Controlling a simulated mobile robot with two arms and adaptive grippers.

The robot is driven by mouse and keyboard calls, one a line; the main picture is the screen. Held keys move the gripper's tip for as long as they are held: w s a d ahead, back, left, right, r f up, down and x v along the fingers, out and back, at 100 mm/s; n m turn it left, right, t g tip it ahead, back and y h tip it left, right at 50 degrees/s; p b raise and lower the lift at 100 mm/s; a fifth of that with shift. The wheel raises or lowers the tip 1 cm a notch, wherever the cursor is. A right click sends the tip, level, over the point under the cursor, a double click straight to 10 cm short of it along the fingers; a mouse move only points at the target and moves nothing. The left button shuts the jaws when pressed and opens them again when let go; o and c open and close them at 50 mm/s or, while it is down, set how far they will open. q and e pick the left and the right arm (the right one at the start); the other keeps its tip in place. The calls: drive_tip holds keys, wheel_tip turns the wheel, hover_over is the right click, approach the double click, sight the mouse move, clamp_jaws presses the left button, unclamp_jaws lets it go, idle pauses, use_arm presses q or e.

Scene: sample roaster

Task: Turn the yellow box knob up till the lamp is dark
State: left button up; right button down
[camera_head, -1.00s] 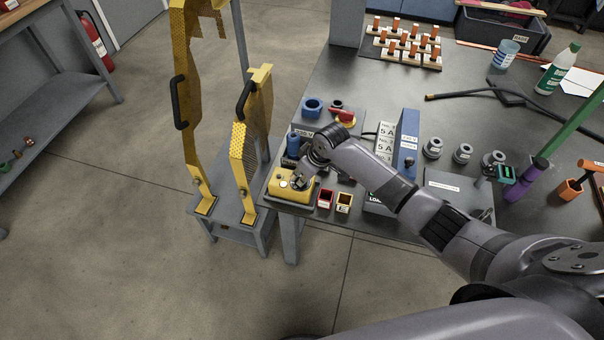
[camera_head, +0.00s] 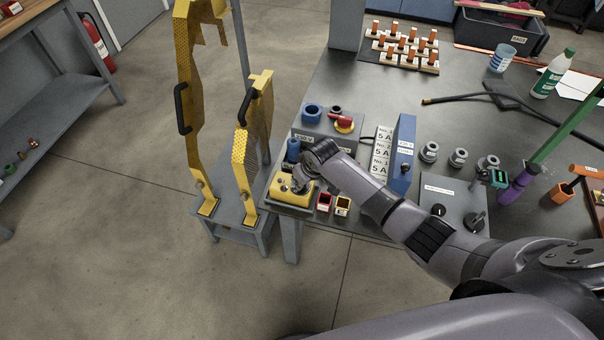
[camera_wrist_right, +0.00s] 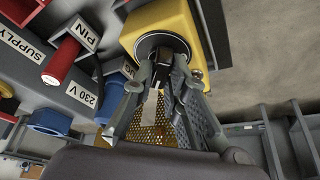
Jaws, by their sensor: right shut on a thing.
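The yellow box (camera_head: 287,197) sits at the near left corner of the dark table in the head view. In the right wrist view the yellow box (camera_wrist_right: 150,22) is at the top, with a dark round knob (camera_wrist_right: 163,43) on its face. My right gripper (camera_head: 301,185) is at the right side of the box top. In the wrist view my right gripper (camera_wrist_right: 166,85) has its fingers on either side of the knob's black grip and is shut on it. I cannot make out whether the lamp is lit. My left gripper is out of view.
A grey supply box (camera_head: 325,125) with a red handle stands behind. Yellow perforated guards (camera_head: 240,155) stand left.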

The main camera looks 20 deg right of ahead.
drive_tip(key=m+p, duration=0.1)
drive_tip(key=m, duration=0.1)
drive_tip(key=shift+a+r+m+h+p, duration=0.2)
drive_tip(key=shift+m+h+p, duration=0.1)
drive_tip(key=shift+h+p, duration=0.1)
drive_tip(key=shift+f+m+h+p, duration=0.15)
drive_tip(key=shift+m+h+p, duration=0.45)
drive_tip(key=shift+m, duration=0.9)
drive_tip(key=c, duration=1.6)
unclamp_jaws()
drive_tip(key=v, duration=1.2)
drive_tip(key=shift+s+f, duration=0.1)
